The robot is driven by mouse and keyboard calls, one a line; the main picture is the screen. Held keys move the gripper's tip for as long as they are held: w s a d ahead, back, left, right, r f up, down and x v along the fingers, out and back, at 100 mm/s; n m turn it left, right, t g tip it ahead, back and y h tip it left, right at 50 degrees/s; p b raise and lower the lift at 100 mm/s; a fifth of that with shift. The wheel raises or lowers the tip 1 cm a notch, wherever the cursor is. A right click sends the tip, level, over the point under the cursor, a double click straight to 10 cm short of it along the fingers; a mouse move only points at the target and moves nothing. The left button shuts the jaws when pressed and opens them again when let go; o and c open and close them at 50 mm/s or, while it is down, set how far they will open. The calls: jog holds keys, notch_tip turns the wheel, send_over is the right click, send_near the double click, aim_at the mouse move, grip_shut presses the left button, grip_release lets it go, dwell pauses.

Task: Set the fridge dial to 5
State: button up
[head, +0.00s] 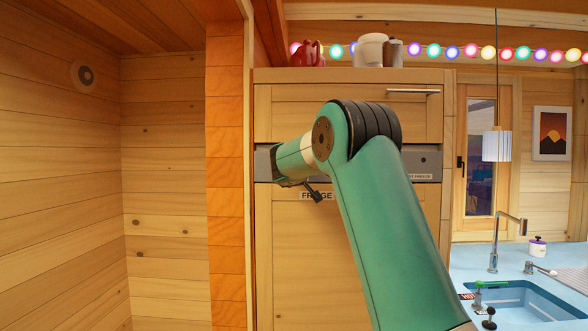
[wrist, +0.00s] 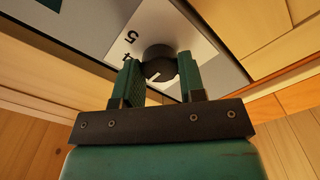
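The fridge dial (wrist: 158,62) is a dark round knob with a white pointer mark on the light panel (wrist: 120,28) in the wrist view. The mark points down and slightly left in that picture. Printed 5 and 4 show to the left of the dial; other numbers are hidden. My gripper (wrist: 159,70) has one green finger on each side of the dial, very close to it. I cannot tell whether both fingers press on it. In the head view, my gripper (head: 314,192) is at the grey fridge panel (head: 263,163) above the FRIDGE label (head: 305,196). My arm hides the dial there.
The wooden fridge door (head: 300,260) is below the panel and another front (head: 300,110) with a bar handle is above. A red jug (head: 308,54) and pale canisters (head: 371,50) stand on top. A blue counter with a sink (head: 520,300) is at right.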

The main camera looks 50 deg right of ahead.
jog(key=shift+f+m+b, duration=0.1)
jog(key=shift+m+b, duration=0.2)
jog(key=shift+b, duration=0.15)
jog(key=m+b, duration=1.3)
jog(key=m, duration=0.4)
jog(key=shift+m, duration=0.3)
dwell(0.4)
jog(key=o, duration=0.9)
jog(key=shift+s, duration=0.1)
